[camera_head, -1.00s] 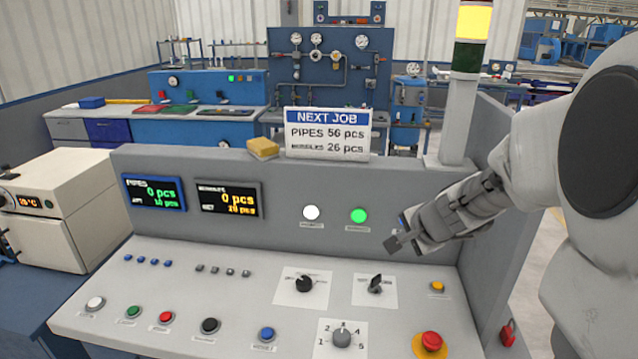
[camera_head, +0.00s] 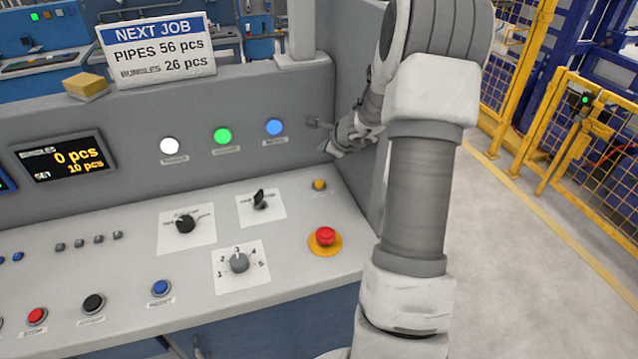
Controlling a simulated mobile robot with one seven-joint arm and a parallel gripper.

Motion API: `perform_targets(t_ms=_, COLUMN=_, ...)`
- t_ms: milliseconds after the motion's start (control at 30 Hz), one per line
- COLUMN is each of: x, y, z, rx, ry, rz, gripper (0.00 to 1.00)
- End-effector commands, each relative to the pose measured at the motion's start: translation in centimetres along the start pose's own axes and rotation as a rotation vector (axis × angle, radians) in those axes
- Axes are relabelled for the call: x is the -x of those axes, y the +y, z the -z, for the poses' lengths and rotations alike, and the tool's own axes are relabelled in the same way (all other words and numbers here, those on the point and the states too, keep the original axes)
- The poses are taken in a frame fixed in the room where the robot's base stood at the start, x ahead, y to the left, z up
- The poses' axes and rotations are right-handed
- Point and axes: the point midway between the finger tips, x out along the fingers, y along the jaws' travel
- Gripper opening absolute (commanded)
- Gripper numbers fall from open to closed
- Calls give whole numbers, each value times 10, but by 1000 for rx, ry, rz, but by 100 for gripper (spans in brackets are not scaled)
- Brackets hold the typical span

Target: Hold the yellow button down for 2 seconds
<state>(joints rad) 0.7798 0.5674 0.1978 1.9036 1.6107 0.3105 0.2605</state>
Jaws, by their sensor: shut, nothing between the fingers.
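The yellow button (camera_head: 319,184) is a small amber-yellow button near the right end of the sloping panel. My gripper (camera_head: 333,151) is shut and empty. It appears above the yellow button in the picture, with a visible gap between them, close to the upright back panel. The button's top is in plain view. My forearm hides part of the panel's right edge.
A red emergency stop (camera_head: 325,237) on a yellow base sits below the yellow button. Rotary switches (camera_head: 186,224) stand to the left. A small grey fitting (camera_head: 318,122) juts from the back panel beside the blue lamp (camera_head: 274,127). Open floor lies right.

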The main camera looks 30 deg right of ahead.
Motion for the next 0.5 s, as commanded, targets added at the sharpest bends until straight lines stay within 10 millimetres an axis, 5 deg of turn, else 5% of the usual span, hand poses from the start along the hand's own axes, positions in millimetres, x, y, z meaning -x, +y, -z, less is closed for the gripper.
perform_targets(t_ms=500, x=-35, y=26, z=26, rx=1, ry=-1, rz=-1, gripper=0)
